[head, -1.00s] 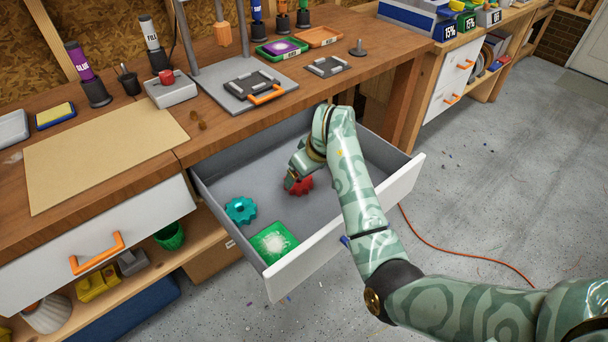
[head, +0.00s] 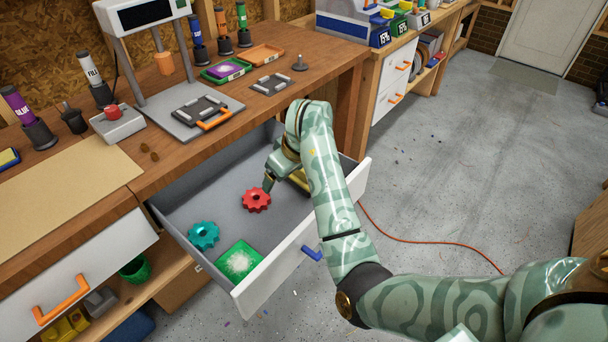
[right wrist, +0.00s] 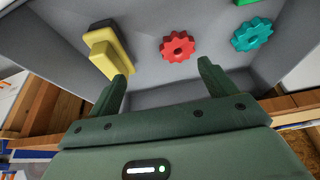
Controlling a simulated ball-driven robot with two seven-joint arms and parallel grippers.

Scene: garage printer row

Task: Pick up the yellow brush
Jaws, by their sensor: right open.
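The yellow brush (head: 299,178) lies in the open drawer, partly hidden behind my right arm in the head view. In the right wrist view the brush (right wrist: 103,50) is a yellow block with a raised yellow grip and a dark part at its far end, left of the jaws. My right gripper (head: 276,178) is inside the drawer beside the red gear. In the right wrist view its two fingers (right wrist: 163,75) are apart with nothing between them. My left gripper is not in view.
The drawer (head: 308,257) also holds a red gear (head: 256,199), a teal gear (head: 204,235) and a green square piece (head: 239,260). The workbench (head: 160,172) above carries a printer (head: 217,118) and bottles. The floor to the right is mostly clear, with an orange cable (head: 430,242).

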